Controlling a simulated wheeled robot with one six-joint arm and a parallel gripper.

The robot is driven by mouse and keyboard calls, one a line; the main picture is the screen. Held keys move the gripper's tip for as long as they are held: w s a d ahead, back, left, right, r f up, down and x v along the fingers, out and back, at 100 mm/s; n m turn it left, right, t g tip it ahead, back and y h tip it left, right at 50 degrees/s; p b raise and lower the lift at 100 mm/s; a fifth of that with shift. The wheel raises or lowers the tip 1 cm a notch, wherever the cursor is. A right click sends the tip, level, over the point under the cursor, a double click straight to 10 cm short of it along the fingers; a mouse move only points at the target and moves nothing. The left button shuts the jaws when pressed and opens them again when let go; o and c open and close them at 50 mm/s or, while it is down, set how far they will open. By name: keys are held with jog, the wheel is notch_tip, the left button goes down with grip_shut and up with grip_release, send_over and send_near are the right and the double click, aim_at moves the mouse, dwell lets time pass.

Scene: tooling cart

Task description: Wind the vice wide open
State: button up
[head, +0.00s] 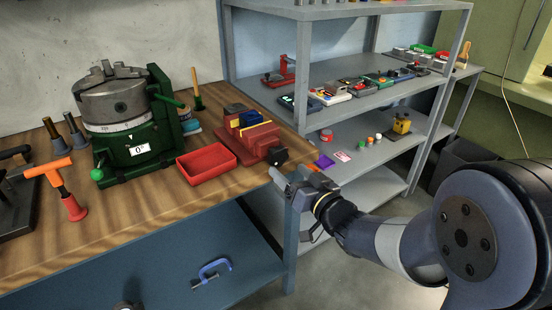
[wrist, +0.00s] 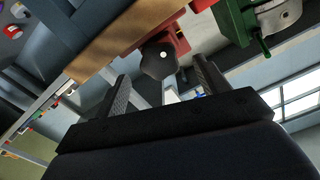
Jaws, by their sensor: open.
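The vice is the red block-like tool (head: 247,138) at the right end of the wooden bench, with blue and yellow pieces seen at its jaws. Its dark knob (head: 279,156) faces the bench's right edge. In the wrist view the dark lobed knob (wrist: 158,60) with a pale centre dot lies ahead, and part of the red vice body (wrist: 180,42) shows behind it. My gripper (head: 290,180) is just off the bench edge, close to the knob. Its two fingers (wrist: 165,85) are open, one on each side of the knob in the picture; contact cannot be told.
A red tray (head: 206,164) sits left of the vice, beside a green rotary table (head: 130,140) with a chuck. A grey shelf unit (head: 335,97) with small parts stands behind and right.

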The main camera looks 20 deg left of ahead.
aim_at(280, 161)
jog(key=x, duration=0.7)
jog(key=shift+w+d, duration=0.15)
jog(key=shift+c, duration=0.3)
jog(key=c, duration=0.9)
